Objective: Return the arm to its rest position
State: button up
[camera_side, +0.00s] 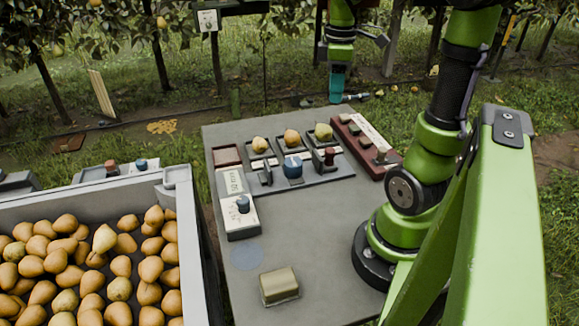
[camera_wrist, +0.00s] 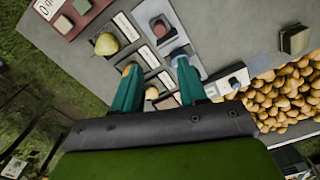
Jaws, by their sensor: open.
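My green arm reaches over the far side of the grey table (camera_side: 310,220). My gripper (camera_side: 337,98) shows as teal fingers beyond the table's back edge, above the grass. In the wrist view, my gripper (camera_wrist: 156,66) has its two teal fingers spread apart, with no pear held between them. Below the fingers is a row of small trays with three pears. In the side view these are a left pear (camera_side: 260,144), a middle pear (camera_side: 291,138) and a greener right pear (camera_side: 323,132). The left finger partly hides the middle pear in the wrist view.
A grey crate (camera_side: 190,235) full of pears stands left of the table. Knobs, a dark red rack (camera_side: 365,142) and a white control box (camera_side: 240,205) stand on the table. A tan block (camera_side: 279,285) sits near the front. Trees and posts stand behind the table.

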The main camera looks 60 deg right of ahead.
jog(key=a+r+m+t+y, duration=0.2)
jog(key=a+m+t, duration=0.5)
jog(key=a, duration=1.6)
jog(key=shift+w+a+m, duration=0.25)
jog(key=shift+w+m, duration=0.1)
jog(key=shift+m, duration=0.45)
